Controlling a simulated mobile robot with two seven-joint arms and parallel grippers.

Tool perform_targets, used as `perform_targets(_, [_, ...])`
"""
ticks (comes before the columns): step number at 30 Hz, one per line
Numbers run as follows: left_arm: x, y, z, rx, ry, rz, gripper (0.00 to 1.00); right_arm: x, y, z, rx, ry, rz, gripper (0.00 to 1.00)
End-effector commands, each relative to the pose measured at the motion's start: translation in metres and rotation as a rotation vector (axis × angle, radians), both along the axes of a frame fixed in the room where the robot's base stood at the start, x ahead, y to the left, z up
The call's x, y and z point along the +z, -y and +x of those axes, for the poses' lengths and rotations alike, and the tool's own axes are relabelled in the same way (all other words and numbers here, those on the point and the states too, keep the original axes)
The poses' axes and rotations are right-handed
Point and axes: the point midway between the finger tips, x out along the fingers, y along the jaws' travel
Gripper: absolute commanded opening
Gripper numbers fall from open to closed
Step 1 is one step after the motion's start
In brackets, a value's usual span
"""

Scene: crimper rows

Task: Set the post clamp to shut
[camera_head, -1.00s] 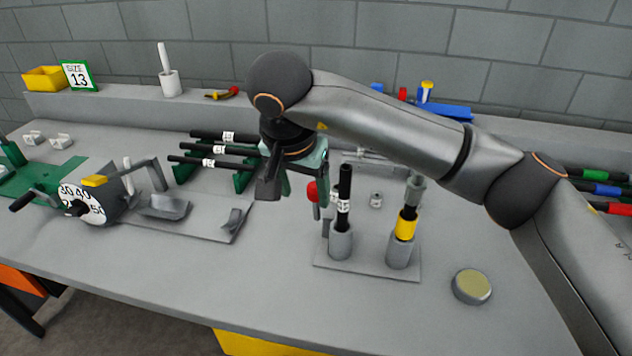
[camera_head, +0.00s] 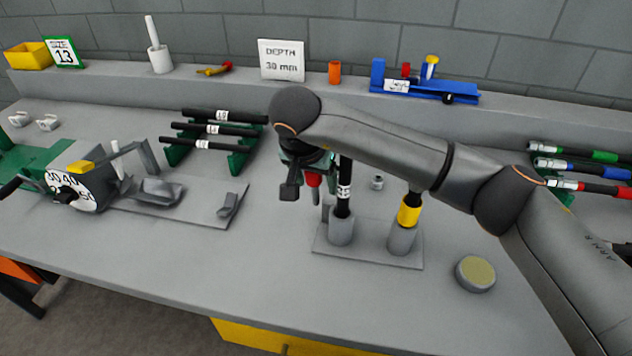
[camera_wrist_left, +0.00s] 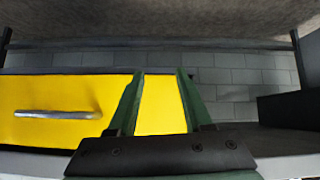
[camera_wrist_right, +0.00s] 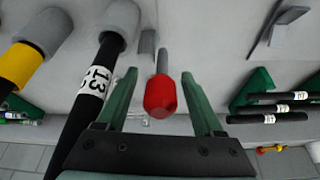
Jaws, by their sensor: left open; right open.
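The post clamp stands on a grey plate (camera_head: 368,250) with two grey posts. The left post (camera_head: 341,230) holds an upright black hose (camera_head: 343,190) with a white label. The right post (camera_head: 402,238) holds a piece with a yellow band (camera_head: 409,211). A red-tipped lever (camera_head: 314,180) is beside the left post. In the right wrist view the red grip (camera_wrist_right: 160,97) lies between the open fingers of my right gripper (camera_wrist_right: 159,77), with gaps on both sides. The labelled hose (camera_wrist_right: 95,85) is just left of the fingers. My left gripper (camera_wrist_left: 160,75) is open and empty before a yellow drawer front (camera_wrist_left: 60,108).
A crimper with a dial (camera_head: 75,188) stands at the left. A green rack (camera_head: 240,160) holds black hoses behind the clamp. A round yellowish button (camera_head: 475,273) is at the right. A sign (camera_head: 282,60) reads "DEPTH 30 mm". The front bench edge is clear.

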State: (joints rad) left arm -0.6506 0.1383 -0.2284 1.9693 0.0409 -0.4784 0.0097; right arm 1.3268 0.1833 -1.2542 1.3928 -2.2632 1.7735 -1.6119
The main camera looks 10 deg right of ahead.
Motion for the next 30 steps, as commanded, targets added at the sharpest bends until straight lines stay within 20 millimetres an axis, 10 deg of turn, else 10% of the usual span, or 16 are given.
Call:
perform_targets(13, [0.0012, -0.0010, 0.0022, 0.001, 0.005, 0.001, 0.50, -0.0119, 0.0016, 0.0044, 0.000, 0.000, 0.001, 0.69])
perform_targets(30, [0.0018, -0.0010, 0.0028, 0.002, 0.007, 0.001, 0.50, -0.0116, 0.0016, 0.0042, 0.000, 0.000, 0.001, 0.06])
